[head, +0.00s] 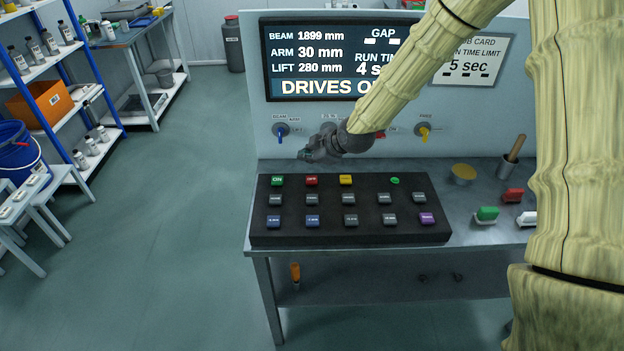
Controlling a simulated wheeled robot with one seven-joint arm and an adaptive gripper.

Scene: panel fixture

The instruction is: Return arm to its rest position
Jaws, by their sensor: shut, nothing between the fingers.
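My arm reaches in from the upper right. My gripper (305,155) is shut and empty, in the air above the back left part of the black button panel (345,238), pointing left. The panel lies on the metal table and carries several coloured buttons, among them a green ON button (277,180), a red button (311,180) and a yellow button (346,180). A gap shows in the picture between the fingertips and the buttons. The gripper partly covers the row of knobs behind it.
A screen (330,60) stands on the back panel, with a blue knob (281,130) and a yellow knob (424,132) below. Green (487,214) and red (512,195) blocks and a mortar (509,168) stand at right. Shelves (50,80) stand far left; the floor between is clear.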

